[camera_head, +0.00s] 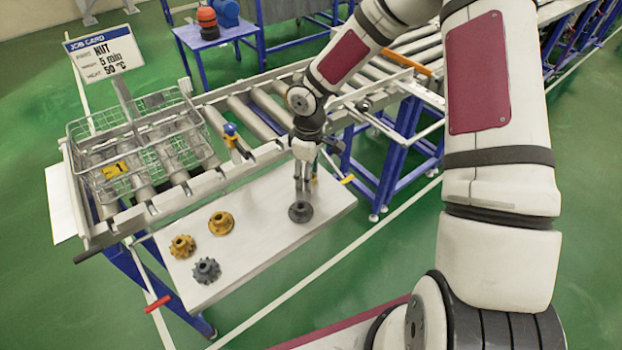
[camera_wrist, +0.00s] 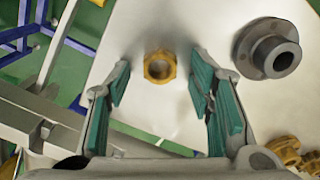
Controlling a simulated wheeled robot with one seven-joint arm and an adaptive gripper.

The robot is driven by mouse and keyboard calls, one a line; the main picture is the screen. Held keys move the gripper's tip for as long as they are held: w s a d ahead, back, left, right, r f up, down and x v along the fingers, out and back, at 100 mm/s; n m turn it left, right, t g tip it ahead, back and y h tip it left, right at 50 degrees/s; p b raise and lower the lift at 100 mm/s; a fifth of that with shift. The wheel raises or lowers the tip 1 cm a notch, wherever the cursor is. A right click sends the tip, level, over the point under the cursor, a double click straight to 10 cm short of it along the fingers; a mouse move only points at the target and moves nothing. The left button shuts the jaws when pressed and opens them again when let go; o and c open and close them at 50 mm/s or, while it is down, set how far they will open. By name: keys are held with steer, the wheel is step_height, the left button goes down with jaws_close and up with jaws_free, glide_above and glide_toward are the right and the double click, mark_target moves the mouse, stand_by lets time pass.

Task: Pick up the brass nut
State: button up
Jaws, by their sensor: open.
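The brass nut (camera_wrist: 160,66) is a small brass ring with a hole, lying flat on the pale table plate. In the wrist view it sits between and just beyond the tips of my gripper (camera_wrist: 158,88), whose green-padded fingers are spread apart and empty. In the head view my gripper (camera_head: 306,183) points down over the right end of the white table (camera_head: 270,240). My gripper mostly hides the nut there. I cannot tell the exact height of the fingertips above the plate.
A dark flanged part (camera_head: 300,211) stands close by, right of the nut in the wrist view (camera_wrist: 268,48). A brass flanged part (camera_head: 221,223), a brass gear (camera_head: 182,246) and a grey gear (camera_head: 206,270) lie further left. A wire basket (camera_head: 190,124) stands on the roller conveyor behind.

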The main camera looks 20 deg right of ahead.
jaws_close()
steer(key=shift+r, duration=0.1)
